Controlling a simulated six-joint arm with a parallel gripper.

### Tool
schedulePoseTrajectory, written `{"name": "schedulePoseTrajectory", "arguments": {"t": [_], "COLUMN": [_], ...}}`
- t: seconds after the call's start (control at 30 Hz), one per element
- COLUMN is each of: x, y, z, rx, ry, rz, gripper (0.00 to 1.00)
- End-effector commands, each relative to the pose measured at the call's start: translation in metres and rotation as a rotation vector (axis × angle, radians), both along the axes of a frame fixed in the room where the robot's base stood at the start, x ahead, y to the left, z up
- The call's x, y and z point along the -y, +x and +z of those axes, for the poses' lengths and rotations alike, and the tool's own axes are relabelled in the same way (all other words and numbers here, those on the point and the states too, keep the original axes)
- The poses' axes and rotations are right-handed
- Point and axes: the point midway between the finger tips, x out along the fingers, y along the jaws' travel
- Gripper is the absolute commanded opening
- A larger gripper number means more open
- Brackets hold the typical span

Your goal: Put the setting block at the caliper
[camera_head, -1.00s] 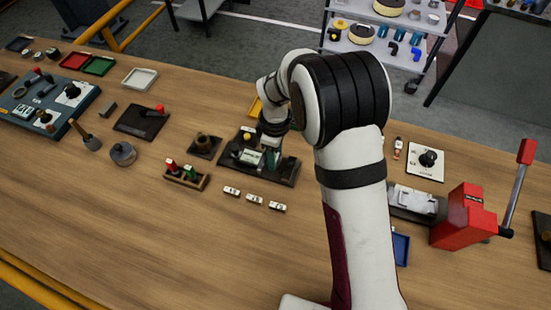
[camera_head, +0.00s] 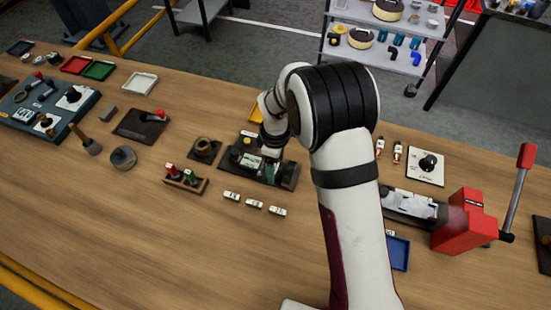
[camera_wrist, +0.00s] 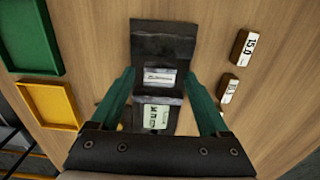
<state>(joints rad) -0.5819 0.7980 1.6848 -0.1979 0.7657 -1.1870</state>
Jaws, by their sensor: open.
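The caliper, with a lit display (camera_wrist: 155,117), lies on a dark base (camera_wrist: 164,45) in the wrist view. In the head view its base (camera_head: 285,178) is partly behind my arm. My gripper (camera_wrist: 160,74) is open above the caliper, a green finger on each side; it also shows in the head view (camera_head: 270,165). A small piece with a white label (camera_wrist: 158,77) lies between the fingers; I cannot tell if it is a setting block. Three small white-topped setting blocks (camera_head: 231,195) (camera_head: 254,203) (camera_head: 277,210) lie in a row on the table; the wrist view shows a block marked 15.0 (camera_wrist: 244,48) and another (camera_wrist: 229,88).
A red lever press (camera_head: 463,225) and a blue tray (camera_head: 398,252) are at right. A yellow tray (camera_wrist: 50,103) lies nearby. The front table is clear.

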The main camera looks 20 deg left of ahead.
Motion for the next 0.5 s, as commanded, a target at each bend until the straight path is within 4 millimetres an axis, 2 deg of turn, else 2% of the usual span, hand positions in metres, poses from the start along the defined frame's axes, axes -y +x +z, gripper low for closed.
{"name": "schedulePoseTrajectory", "arguments": {"t": [0.3, 0.4, 0.5], "x": [-0.001, 0.000, 0.000], "y": [0.001, 0.001, 0.000], "z": [0.083, 0.103, 0.115], "rx": [0.005, 0.004, 0.001], "ry": [0.003, 0.002, 0.001], "rz": [0.000, 0.001, 0.000], "gripper": [0.79, 0.79, 0.79]}}
